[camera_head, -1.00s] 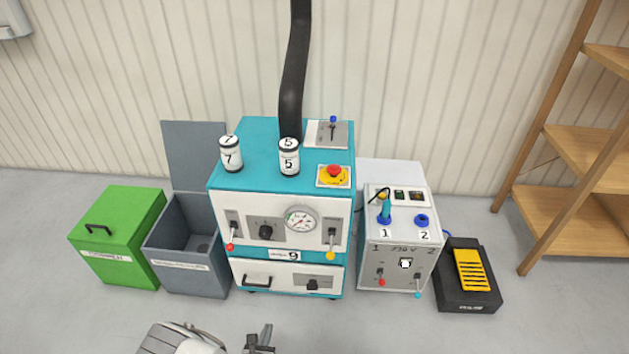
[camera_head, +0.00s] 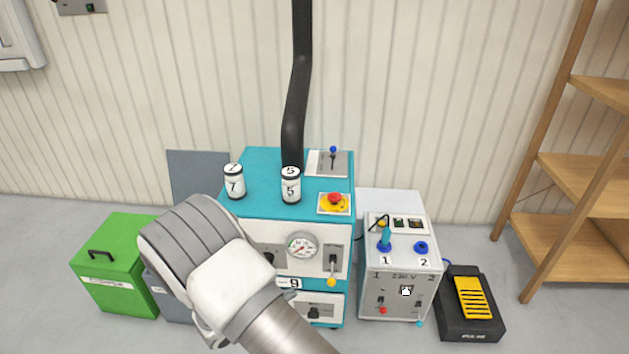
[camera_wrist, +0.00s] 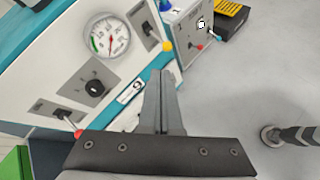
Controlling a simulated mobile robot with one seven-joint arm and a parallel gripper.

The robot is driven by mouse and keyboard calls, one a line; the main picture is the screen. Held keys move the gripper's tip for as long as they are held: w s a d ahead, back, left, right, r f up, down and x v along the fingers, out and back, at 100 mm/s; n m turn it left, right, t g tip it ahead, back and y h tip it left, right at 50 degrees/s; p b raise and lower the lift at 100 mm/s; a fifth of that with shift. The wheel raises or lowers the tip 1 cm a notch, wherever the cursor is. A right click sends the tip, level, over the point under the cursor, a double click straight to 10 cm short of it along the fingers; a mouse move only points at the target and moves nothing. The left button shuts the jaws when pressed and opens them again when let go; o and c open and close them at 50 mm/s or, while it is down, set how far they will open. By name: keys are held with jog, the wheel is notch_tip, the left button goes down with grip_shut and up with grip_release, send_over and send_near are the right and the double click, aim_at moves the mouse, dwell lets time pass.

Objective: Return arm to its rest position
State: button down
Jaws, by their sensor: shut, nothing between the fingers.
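My gripper shows in the wrist view (camera_wrist: 165,100), with its grey fingers together and nothing between them. It points along the front of the teal and white machine (camera_head: 200,181), which has a round gauge (camera_wrist: 108,38), a black knob (camera_wrist: 95,87) and a red-tipped lever (camera_wrist: 77,133). In the head view my grey and white arm is raised in front of the machine's left side. It hides part of the front panel and most of the grey bin (camera_head: 166,292). My fingers are hidden there.
A green lidded box (camera_head: 118,262) stands at the left. A grey control box (camera_head: 398,290) with blue plugs and a black pedal unit (camera_head: 470,300) stand at the right. Two numbered canisters, 7 (camera_head: 234,182) and 5 (camera_head: 291,185), stand on the machine. Wooden shelves (camera_head: 585,190) rise far right.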

jog(key=s+d+r+m+g, duration=0.3)
jog(key=d+r+m, duration=0.45)
jog(key=r, duration=0.35)
jog(key=s+d+r+m+g, duration=0.25)
jog(key=d+r+m, duration=0.35)
jog(key=d+r, duration=0.45)
jog(key=s+d+r+m+t+y, duration=0.25)
jog(key=s+r+m+y, duration=0.6)
jog(key=s+r, duration=0.7)
notch_tip(320, 180, up, 20)
jog(key=s+m+h+p, duration=0.1)
jog(key=p, duration=2)
jog(key=shift+d+f+g, duration=0.15)
jog(key=shift+f+g, duration=0.1)
jog(key=shift+g, duration=0.15)
